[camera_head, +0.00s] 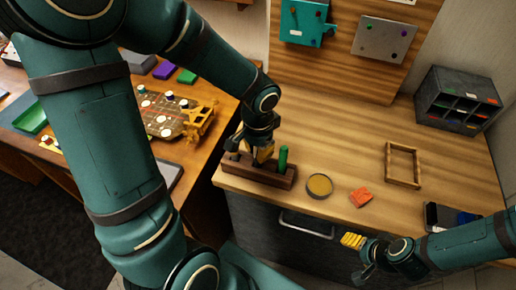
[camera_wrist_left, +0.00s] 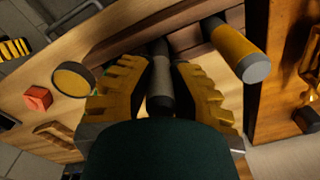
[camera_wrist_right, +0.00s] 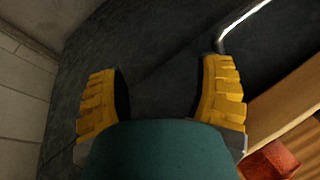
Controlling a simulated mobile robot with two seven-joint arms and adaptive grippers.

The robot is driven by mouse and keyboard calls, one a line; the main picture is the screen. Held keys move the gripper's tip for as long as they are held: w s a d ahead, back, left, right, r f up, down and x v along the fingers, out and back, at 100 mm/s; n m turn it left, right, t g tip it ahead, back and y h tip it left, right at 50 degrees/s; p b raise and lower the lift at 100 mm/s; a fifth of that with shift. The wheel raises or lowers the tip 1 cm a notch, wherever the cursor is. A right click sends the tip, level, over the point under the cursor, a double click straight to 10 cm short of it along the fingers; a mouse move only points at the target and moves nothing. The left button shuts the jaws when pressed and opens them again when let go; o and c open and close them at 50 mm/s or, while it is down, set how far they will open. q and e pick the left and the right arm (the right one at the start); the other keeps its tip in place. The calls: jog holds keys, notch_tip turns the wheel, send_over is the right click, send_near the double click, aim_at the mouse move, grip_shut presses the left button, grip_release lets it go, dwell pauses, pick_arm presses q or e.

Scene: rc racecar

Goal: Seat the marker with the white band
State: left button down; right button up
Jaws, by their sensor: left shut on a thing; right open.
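The dark marker with a pale band (camera_wrist_left: 160,80) is between the fingers of my left gripper (camera_wrist_left: 158,88), which is shut on it. Its far end reaches the brown wooden rack (camera_head: 258,172); I cannot tell whether it is inside a hole. In the head view my left gripper (camera_head: 262,152) is over the rack and hides most of this marker. A green marker (camera_head: 283,158) stands upright in the rack, right of the gripper. A yellow marker with a grey end (camera_wrist_left: 238,50) stands at the rack in the left wrist view. My right gripper (camera_wrist_right: 162,95) is open and empty, in front of the cabinet.
A round yellow-topped tin (camera_head: 319,185) and an orange-red block (camera_head: 360,197) lie right of the rack. A wooden frame (camera_head: 388,165) and a dark organiser (camera_head: 459,100) stand farther right. A drawer handle (camera_head: 306,226) juts from the cabinet front.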

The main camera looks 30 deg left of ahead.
pick_arm(q)
jog(key=shift+f+b, duration=0.35)
jog(key=shift+f, duration=0.1)
jog(key=c, duration=0.9)
grip_release()
jog(key=shift+r, duration=0.15)
notch_tip(320, 180, up, 12)
jog(key=shift+s+d+f, duration=0.1)
